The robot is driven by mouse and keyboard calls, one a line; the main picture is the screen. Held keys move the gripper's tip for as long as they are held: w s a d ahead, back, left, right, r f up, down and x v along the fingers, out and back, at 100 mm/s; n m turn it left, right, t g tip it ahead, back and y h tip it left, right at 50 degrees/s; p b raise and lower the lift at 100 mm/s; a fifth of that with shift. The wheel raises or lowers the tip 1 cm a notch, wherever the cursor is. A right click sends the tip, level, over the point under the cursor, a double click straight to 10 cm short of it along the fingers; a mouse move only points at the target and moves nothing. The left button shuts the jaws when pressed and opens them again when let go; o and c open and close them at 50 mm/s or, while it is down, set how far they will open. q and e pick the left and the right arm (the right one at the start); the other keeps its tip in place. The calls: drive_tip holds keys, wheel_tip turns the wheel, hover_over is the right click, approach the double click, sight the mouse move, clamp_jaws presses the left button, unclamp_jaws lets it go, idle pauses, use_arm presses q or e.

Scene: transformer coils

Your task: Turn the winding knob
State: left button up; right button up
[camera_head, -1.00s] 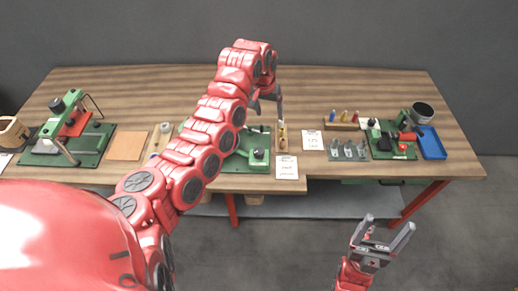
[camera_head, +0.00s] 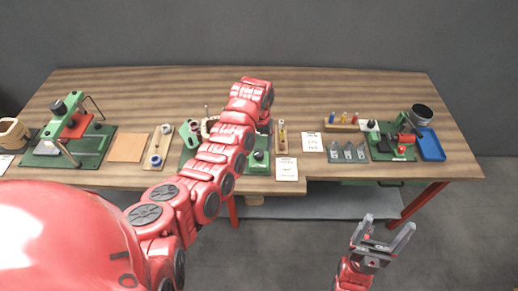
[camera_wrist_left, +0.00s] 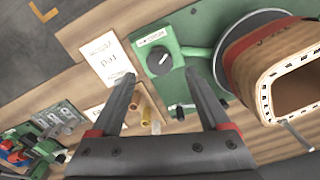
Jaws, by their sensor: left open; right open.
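The black winding knob (camera_wrist_left: 159,61) sits on a green box with a small label, on the green winder base (camera_wrist_left: 178,95). In the head view the knob's green box (camera_head: 260,161) shows just right of my left forearm. My left gripper (camera_wrist_left: 160,74) is open and empty. In its wrist view the fingertips lie on either side of the knob, apart from it; the height gap cannot be told. In the head view my left arm hides the left fingers and part of the winder. My right gripper (camera_head: 388,224) is open and empty in front of the table.
A brown coil former (camera_wrist_left: 262,55) stands beside the knob in the wrist view. Paper cards (camera_head: 286,168) lie right of the winder. A clamp fixture (camera_head: 72,140) stands at the left; another green station and a blue tray (camera_head: 431,145) are at the right. The table's back is clear.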

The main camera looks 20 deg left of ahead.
sight(259, 152)
use_arm(q)
drive_tip(key=shift+f+p, duration=0.4)
drive_tip(key=shift+f, duration=2)
